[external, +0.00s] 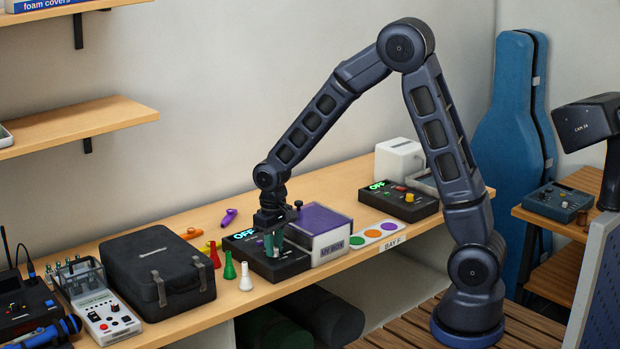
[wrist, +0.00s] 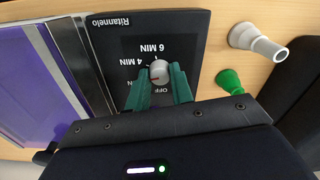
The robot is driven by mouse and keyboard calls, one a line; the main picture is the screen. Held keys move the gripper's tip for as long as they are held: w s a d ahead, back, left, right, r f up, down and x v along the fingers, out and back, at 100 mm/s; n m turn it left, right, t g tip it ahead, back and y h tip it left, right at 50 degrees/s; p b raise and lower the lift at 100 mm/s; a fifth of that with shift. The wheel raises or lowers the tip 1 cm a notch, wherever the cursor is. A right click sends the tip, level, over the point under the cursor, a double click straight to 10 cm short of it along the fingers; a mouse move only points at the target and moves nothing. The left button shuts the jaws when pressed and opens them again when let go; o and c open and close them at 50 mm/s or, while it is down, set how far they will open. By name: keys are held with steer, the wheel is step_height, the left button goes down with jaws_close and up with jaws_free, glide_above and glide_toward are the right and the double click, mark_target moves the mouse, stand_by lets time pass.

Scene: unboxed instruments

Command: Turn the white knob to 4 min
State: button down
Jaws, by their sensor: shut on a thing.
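The white knob (wrist: 160,71) with a small red mark sits on the dark Ritannelo box (wrist: 185,35), seen upside down in the wrist view. Printed labels OFF, 4 MIN and 6 MIN surround it; any others are hidden by my gripper. I cannot tell exactly which label the red mark points at. My gripper (wrist: 159,80) has its green fingers shut on the knob, one on each side. In the external view my gripper (external: 273,247) points down onto the box (external: 285,268), whose green display (external: 243,234) reads OFF; the knob is hidden there.
A purple and white box (external: 318,235) stands close right of the Ritannelo box. Red, green and white pieces (external: 245,277) stand close on its left, with a black case (external: 155,270) beyond. Another dark box with an OFF display (external: 400,200) is farther right.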

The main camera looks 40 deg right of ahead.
mark_target(275, 248)
steer(key=m, duration=0.5)
steer(key=shift+m, duration=0.4)
steer(key=shift+r, duration=0.1)
steer(key=shift+w, duration=0.1)
steer(key=c, duration=1.2)
jaws_free()
step_height(275, 248, up, 11)
steer(key=shift+d, duration=0.1)
